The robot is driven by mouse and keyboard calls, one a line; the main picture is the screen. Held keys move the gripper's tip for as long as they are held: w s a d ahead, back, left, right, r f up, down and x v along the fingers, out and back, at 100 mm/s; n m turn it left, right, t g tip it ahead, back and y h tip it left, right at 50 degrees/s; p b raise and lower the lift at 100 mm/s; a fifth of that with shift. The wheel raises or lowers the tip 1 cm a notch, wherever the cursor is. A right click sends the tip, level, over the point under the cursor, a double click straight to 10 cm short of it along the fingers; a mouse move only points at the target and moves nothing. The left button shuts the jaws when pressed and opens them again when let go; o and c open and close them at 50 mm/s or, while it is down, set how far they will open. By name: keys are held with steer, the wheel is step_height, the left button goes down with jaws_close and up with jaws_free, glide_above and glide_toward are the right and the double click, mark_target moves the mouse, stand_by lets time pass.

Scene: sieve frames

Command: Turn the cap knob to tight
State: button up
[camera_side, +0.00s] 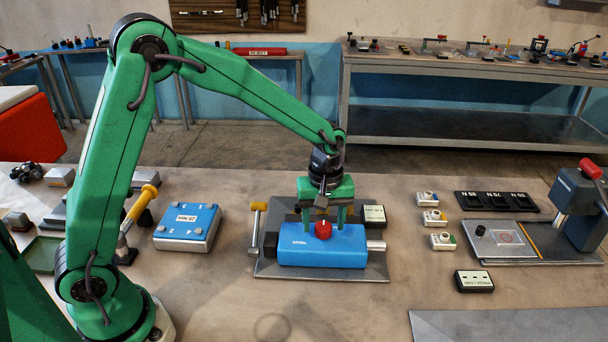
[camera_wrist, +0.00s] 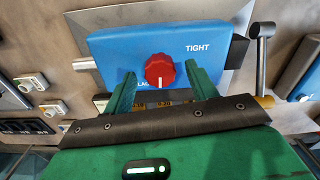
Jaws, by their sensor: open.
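The cap knob (camera_side: 323,230) is red and round with a white pointer line. It sits on a blue block (camera_side: 345,252). In the wrist view the knob (camera_wrist: 159,70) has its white line pointing down the picture, away from the word TIGHT (camera_wrist: 198,48) at the upper right of the blue block (camera_wrist: 125,48). Another label beside the left finger is partly hidden. My gripper (camera_side: 323,216) is over the block, pointing down, with its two green fingers on either side of the knob. It is open; in the wrist view a gap shows left of the knob.
The block lies on a grey plate (camera_side: 378,271), with a yellow-topped metal post (camera_side: 255,228) at its left and a small labelled box (camera_side: 374,215) behind right. A blue-topped box (camera_side: 188,227) stands left. Several small white modules (camera_side: 434,218) stand right. The front bench is mostly clear.

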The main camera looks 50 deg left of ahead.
steer(key=shift+f, duration=0.5)
steer(key=c, duration=1)
